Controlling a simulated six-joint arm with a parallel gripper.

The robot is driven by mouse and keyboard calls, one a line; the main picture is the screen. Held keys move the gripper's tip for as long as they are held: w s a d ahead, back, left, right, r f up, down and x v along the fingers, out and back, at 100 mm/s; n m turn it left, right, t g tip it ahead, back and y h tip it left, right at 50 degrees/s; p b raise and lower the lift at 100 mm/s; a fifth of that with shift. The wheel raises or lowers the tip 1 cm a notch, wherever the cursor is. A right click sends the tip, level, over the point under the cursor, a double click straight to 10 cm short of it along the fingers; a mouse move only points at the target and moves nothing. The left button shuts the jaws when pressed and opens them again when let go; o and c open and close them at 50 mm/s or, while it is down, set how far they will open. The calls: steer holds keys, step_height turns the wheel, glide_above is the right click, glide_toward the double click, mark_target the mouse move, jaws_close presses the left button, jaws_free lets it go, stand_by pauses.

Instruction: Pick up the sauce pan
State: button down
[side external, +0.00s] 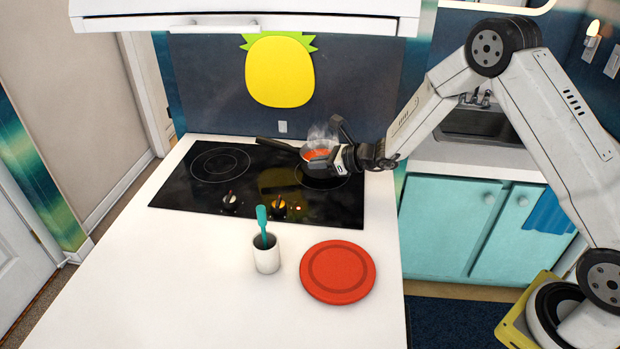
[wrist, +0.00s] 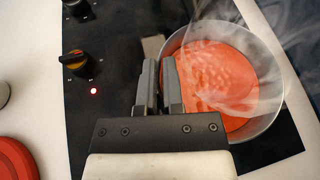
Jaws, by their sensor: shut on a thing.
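The sauce pan (side external: 310,148) holds steaming red-orange sauce and is at the right rear burner of the black cooktop. Its dark handle (side external: 277,144) points left. In the wrist view, the grey metal pan (wrist: 275,112) fills the right side. My gripper (side external: 335,157) is at the right side of the pan. In the wrist view, its two fingers (wrist: 162,65) are close together at the pan's left rim, shut on the pan. The exact contact is hidden by the fingers. I cannot tell whether the pan's base touches the burner.
The cooktop (side external: 180,190) has control knobs and a lit red light at its front. A white cup (side external: 267,258) with a teal utensil and a red plate (side external: 337,272) stand on the counter in front. The range hood (side external: 245,22) overhangs above. The left counter is clear.

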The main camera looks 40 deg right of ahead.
steer(key=s+r, duration=1.1)
steer(key=s, duration=0.3)
steer(key=shift+d, duration=0.15)
steer(key=shift+r, duration=0.1)
stand_by(0.5)
